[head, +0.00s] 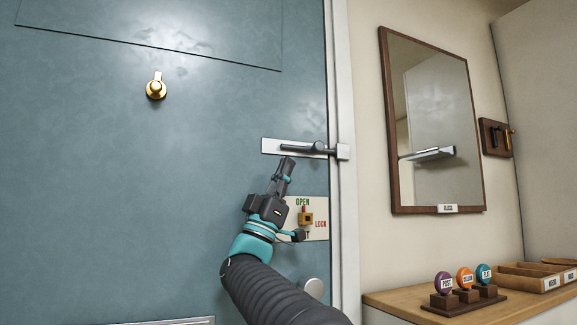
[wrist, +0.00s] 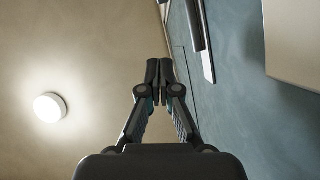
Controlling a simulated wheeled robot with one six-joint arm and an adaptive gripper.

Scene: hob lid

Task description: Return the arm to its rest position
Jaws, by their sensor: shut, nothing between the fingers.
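My arm reaches up from the bottom middle in the head view, in front of a blue-grey door (head: 110,190). My gripper (head: 287,163) points upward, just below the dark bolt or handle (head: 305,148) on its pale plate (head: 272,145). I cannot tell whether it touches the plate. In the wrist view my gripper (wrist: 160,65) has its fingertips together with nothing between them. The handle (wrist: 195,22) shows to the right of the fingers there, apart from them in the picture.
A white sign (head: 320,232) marked OPEN and LOCK, with a brass latch (head: 306,218), is partly behind my gripper. A brass knob (head: 156,88) is at upper left. Right are a mirror (head: 430,120), hooks (head: 495,138) and a shelf (head: 400,300) with round labelled tags (head: 464,278).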

